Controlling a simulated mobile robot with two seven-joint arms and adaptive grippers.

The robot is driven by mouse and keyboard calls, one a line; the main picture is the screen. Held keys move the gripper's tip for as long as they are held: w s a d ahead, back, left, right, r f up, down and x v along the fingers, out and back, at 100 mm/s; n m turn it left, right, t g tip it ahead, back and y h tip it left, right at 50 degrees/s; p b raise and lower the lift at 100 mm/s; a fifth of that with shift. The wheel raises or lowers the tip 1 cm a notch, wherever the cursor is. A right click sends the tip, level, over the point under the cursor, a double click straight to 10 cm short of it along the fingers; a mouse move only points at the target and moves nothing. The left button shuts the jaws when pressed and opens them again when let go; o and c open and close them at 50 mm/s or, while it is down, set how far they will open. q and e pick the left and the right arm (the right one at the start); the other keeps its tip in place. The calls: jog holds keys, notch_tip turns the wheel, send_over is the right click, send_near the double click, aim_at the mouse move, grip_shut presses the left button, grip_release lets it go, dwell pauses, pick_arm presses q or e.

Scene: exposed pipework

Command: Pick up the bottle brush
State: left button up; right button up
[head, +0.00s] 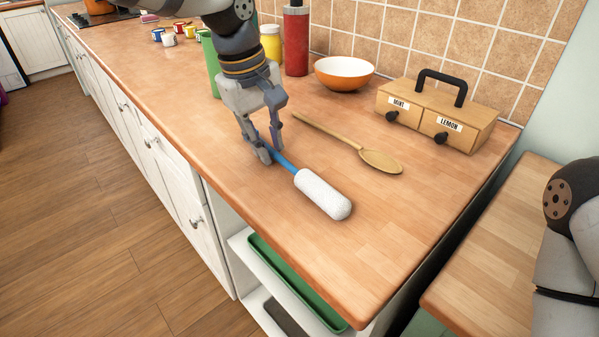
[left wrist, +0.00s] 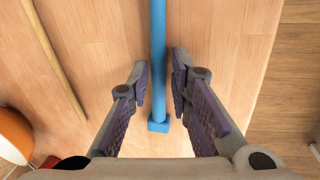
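The bottle brush lies on the wooden counter, with a white bristle head (head: 323,194) toward the front right and a blue handle (head: 285,162) running back under my left gripper (head: 267,155). In the left wrist view the blue handle (left wrist: 159,60) runs between the two fingers of my left gripper (left wrist: 161,82), with a small gap on each side. The gripper is open and not closed on it. The handle's end shows near the gripper's palm. My right gripper is out of view; only part of my right arm shows at the right edge.
A wooden spoon (head: 378,160) lies close beside the brush. Behind are an orange bowl (head: 343,75), a wooden drawer box (head: 437,113), a red bottle (head: 296,42), a yellow container (head: 270,45) and a green one (head: 210,62). The counter's front right is clear.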

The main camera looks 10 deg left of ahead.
pick_arm(q)
jog(key=shift+w+d+f, duration=0.1)
jog(key=shift+f, duration=0.2)
grip_shut()
jog(key=shift+r, duration=0.1)
